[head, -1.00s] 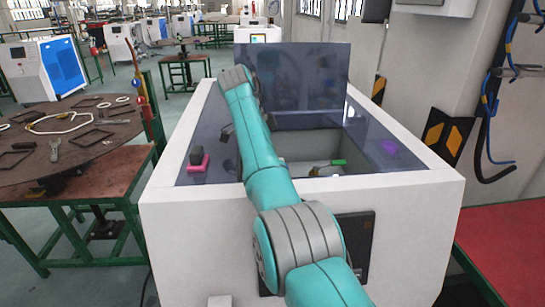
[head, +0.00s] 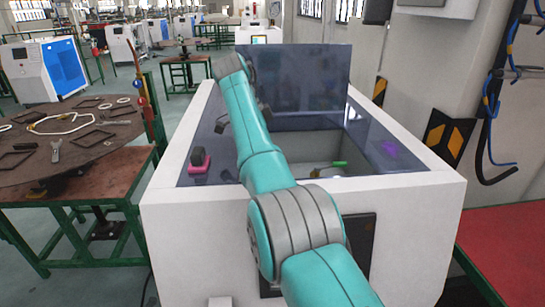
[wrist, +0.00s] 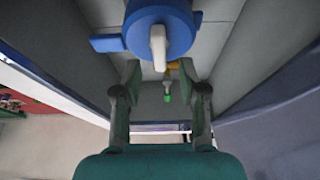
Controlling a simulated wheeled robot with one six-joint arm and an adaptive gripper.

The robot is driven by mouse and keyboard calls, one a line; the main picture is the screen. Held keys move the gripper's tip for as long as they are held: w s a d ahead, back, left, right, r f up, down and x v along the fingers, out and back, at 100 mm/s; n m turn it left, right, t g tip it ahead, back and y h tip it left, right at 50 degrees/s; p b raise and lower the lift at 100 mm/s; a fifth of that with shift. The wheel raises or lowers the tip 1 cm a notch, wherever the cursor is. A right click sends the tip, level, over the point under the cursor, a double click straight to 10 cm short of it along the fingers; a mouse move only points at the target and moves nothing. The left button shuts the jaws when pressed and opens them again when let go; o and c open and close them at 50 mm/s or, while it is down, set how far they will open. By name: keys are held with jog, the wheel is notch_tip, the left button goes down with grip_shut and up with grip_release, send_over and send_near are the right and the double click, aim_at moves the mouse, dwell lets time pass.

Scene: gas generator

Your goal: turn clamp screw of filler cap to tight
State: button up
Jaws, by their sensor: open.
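In the wrist view, a round blue part, which looks like the filler cap (wrist: 178,34), is at the top of the picture. A pale grey bar, which looks like its clamp screw (wrist: 158,48), stands out at its middle, running up and down the picture. My gripper (wrist: 160,76) is open, with one finger on each side and the pale bar lying between and just beyond the fingertips. I see no contact between the fingers and the bar. In the head view, my arm hides the cap, and I cannot make out the gripper clearly.
A white cabinet (head: 200,225) has an open well with a dark raised panel (head: 315,80) behind. A small green piece (head: 340,164) shows inside; a green-tipped yellow fitting (wrist: 172,66) shows beyond the fingers. A pink-based knob (head: 199,162) sits left. Grey walls flank the gripper closely.

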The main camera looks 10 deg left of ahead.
jog(key=shift+v, duration=2.1)
jog(key=shift+s, duration=0.15)
